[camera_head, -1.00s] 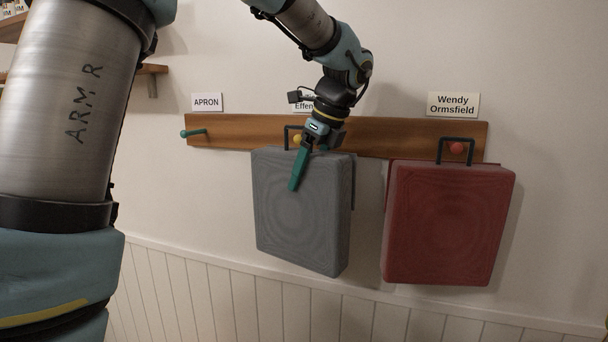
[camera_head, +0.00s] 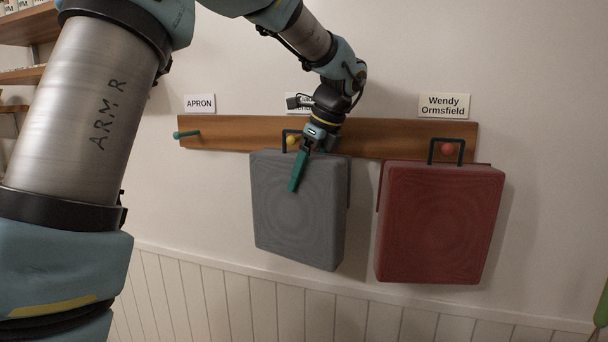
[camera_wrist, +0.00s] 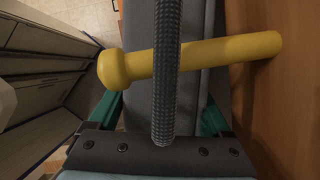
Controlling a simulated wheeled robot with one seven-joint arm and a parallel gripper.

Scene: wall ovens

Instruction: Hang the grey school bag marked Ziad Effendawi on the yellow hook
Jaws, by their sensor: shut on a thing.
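The grey bag (camera_head: 297,220) is upright against the wooden rail in the head view, its black handle (camera_head: 284,136) up. The yellow hook (camera_head: 292,140) shows within the handle's outline. In the wrist view the yellow hook (camera_wrist: 200,58) crosses between the dark handle (camera_wrist: 166,75) and the grey bag top (camera_wrist: 203,95), so it runs through the loop. Whether the handle rests on it I cannot tell. My gripper (camera_head: 298,171) is shut on the bag's top, one green finger down its front. The name card (camera_head: 299,103) above is partly hidden by my wrist.
A red bag (camera_head: 440,225) hangs close on the right at a red hook (camera_head: 448,149), under the Wendy Ormsfield card (camera_head: 444,106). A free teal hook (camera_head: 187,134) is on the left under the APRON card (camera_head: 200,103). Shelves (camera_head: 22,75) are at the far left.

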